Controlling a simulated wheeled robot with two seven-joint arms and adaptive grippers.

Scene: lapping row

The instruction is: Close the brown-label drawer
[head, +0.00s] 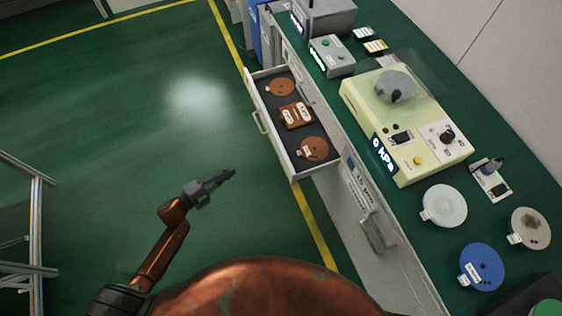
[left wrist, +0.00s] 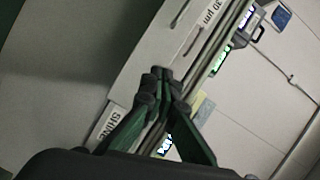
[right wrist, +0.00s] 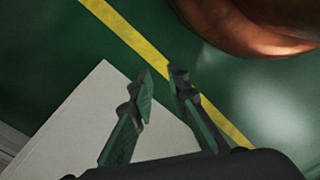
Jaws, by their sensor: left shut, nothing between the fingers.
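An open drawer (head: 293,172) sticks out of the bench's front in the head view, with a dark liner and a pale front carrying a handle (head: 261,122). In it lie two brown discs (head: 281,87) and a brown box (head: 296,116). I cannot make out a brown label on its front. My left gripper (head: 233,172) is shut and empty, out over the floor, to the left of the drawer's near end and apart from it. In the left wrist view its fingertips (left wrist: 160,72) show before pale cabinet fronts. My right gripper (right wrist: 162,73) is open and empty, seen only in the right wrist view.
The green bench top holds a cream machine (head: 405,125) with a pressure display, a grey control box (head: 332,55), and white, blue and grey discs (head: 482,267). Another handle (head: 376,235) juts from the bench front. A metal frame (head: 36,225) stands left; the floor between is clear.

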